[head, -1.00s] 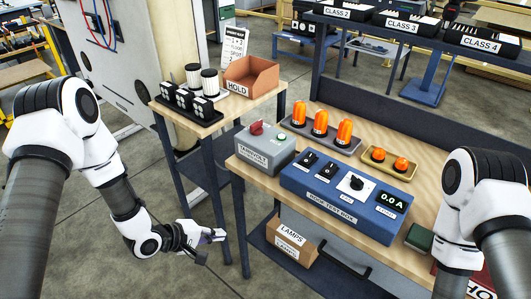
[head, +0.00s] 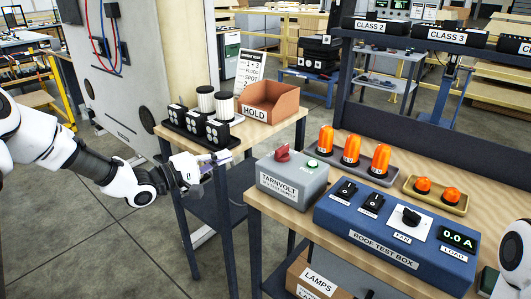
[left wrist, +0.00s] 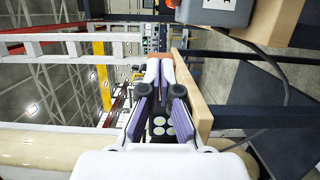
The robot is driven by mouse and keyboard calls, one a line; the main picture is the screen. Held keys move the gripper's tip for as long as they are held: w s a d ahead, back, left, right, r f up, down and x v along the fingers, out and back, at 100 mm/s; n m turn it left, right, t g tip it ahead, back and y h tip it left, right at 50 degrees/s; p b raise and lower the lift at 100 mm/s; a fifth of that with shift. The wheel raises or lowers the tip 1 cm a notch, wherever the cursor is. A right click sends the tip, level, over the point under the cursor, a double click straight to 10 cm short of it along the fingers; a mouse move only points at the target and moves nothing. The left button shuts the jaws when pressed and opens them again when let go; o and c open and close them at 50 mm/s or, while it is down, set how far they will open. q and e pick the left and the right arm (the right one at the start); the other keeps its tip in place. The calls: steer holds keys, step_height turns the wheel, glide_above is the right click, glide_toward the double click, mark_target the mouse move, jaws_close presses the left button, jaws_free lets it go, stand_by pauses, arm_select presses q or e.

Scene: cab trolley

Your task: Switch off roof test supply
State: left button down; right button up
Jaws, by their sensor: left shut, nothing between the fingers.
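The grey TARNVOLT supply box (head: 292,184) stands at the left end of the wooden bench. It has a red rotary knob (head: 282,153) and a green button (head: 312,163) on top. The blue roof test box (head: 385,237) is right of it, with two black switches, a fan knob and a lit display reading 0.0 A. My left gripper (head: 224,156) is shut and empty at the front of the small side table, left of the grey box and apart from it. In the left wrist view, the shut fingers (left wrist: 160,68) show, with the grey box (left wrist: 222,14) at top right. My right gripper is out of view.
The side table holds lamps in a black tray (head: 190,137) and an orange HOLD bin (head: 268,104). Orange beacons stand in a grey tray (head: 383,179) behind the boxes, with smaller ones in a tan tray (head: 457,208). A gap separates the two tables.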

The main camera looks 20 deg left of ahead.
mark_target(266, 161)
arm_select(q)
steer(key=w+d, duration=0.2)
steer(key=d, duration=0.1)
steer(key=w+d, duration=0.2)
steer(key=d, duration=0.1)
steer(key=w+d, duration=0.2)
steer(key=d, duration=0.1)
steer(key=shift+w+d, duration=0.25)
steer(key=shift+d, duration=0.05)
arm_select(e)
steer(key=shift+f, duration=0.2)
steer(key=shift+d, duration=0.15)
arm_select(q)
steer(key=shift+d+n+y, duration=0.15)
steer(key=shift+n+y, duration=0.15)
steer(key=shift+y, duration=0.1)
steer(key=shift+s+t, duration=0.1)
steer(key=shift+t, duration=0.2)
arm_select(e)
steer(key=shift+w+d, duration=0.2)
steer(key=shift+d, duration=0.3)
